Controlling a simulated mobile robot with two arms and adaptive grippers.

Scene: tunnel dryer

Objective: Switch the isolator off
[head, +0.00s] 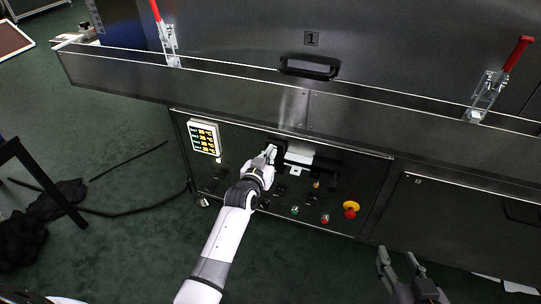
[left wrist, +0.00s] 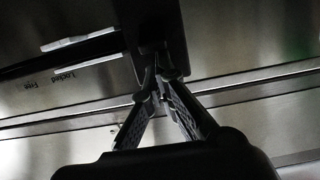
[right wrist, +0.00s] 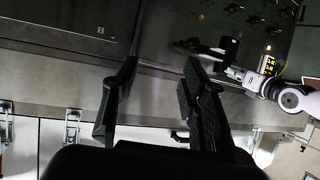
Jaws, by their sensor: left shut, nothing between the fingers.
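The dark control panel (head: 240,185) sits under the metal ledge. A black block (head: 276,144), likely the isolator's, stands out from its upper part beside a light plate (head: 299,152). My left gripper (head: 270,150) is shut and empty right at this block. In the left wrist view its fingertips (left wrist: 151,78) meet against or just below a dark block (left wrist: 158,38); I cannot tell if they touch. A black bar (left wrist: 62,56) runs left from there, above a "Locked / Free" label. The isolator's position is unreadable. My right gripper (head: 400,270) is open and empty, low at right.
A red and yellow emergency stop (head: 350,209), a green button (head: 295,210) and a red button (head: 325,218) are lower on the panel. A lit yellow display (head: 204,137) is at its left. The metal ledge (head: 230,92) overhangs above. Red-handled clamps (head: 489,92) stand on top.

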